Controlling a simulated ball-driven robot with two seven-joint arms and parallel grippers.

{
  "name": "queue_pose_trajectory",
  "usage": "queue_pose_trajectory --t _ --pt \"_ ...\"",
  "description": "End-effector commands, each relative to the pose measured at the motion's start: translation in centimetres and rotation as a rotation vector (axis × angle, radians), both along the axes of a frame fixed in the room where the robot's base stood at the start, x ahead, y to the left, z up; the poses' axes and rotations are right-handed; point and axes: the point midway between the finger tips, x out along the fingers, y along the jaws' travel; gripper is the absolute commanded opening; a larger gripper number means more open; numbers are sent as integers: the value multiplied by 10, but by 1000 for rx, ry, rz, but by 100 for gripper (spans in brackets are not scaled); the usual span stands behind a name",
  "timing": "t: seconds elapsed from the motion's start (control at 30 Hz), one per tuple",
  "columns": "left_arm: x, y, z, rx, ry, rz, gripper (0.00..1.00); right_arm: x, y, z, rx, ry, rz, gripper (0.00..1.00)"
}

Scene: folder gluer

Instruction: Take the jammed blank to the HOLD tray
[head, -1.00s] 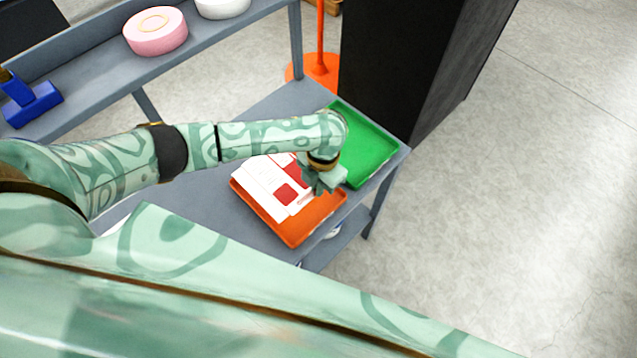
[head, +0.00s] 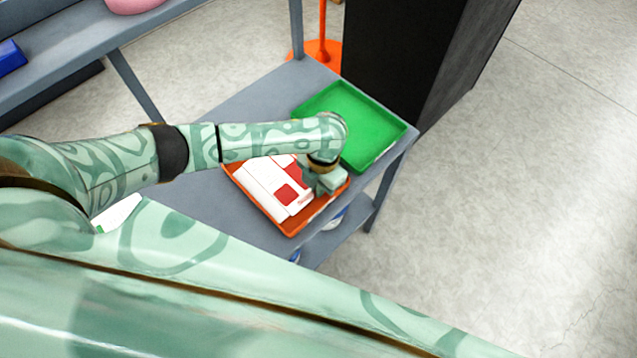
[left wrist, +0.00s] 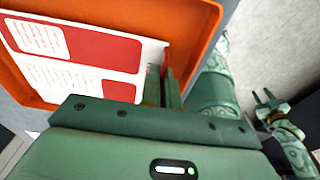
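The blank (head: 268,185) is a flat white carton sheet with red panels, at the orange tray in the head view. It also shows in the left wrist view (left wrist: 75,48). My left gripper (head: 325,182) is at the blank's right edge. In the left wrist view its fingers (left wrist: 163,88) look closed on that edge. The blank lies over the orange tray (head: 290,230), within most of its rim; I cannot tell whether it touches the floor. My right gripper (left wrist: 268,103) shows small at the right of the left wrist view, its fingers apart and empty. No tray label is readable.
An empty green tray (head: 370,130) stands behind the orange one on the grey bench (head: 235,110). A black cabinet (head: 400,60) rises behind it, beside an orange post base (head: 318,50). A grey shelf (head: 60,65) runs at upper left. Floor at right is clear.

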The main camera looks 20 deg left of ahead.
Motion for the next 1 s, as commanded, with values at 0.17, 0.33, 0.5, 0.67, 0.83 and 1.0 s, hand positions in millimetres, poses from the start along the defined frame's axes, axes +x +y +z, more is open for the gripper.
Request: queue_pose_trajectory --t 0.17,0.33,0.5,0.67,0.83,1.0 --pt "0 0 0 0 0 0 0 1 0 0 -1 -1 0 36" --pt "0 0 0 0 0 0 29 1 0 0 -1 -1 0 36" --pt "0 0 0 0 0 0 29 1 -1 0 -1 -1 0 36" --pt "0 0 0 -1 0 0 58 1 -1 0 -2 -2 0 36" --pt "-1 -2 0 -3 2 -1 58 1 -1 0 -2 -2 1 36" --pt "-2 -3 0 -6 4 0 58 1 -1 0 -2 -2 1 36"
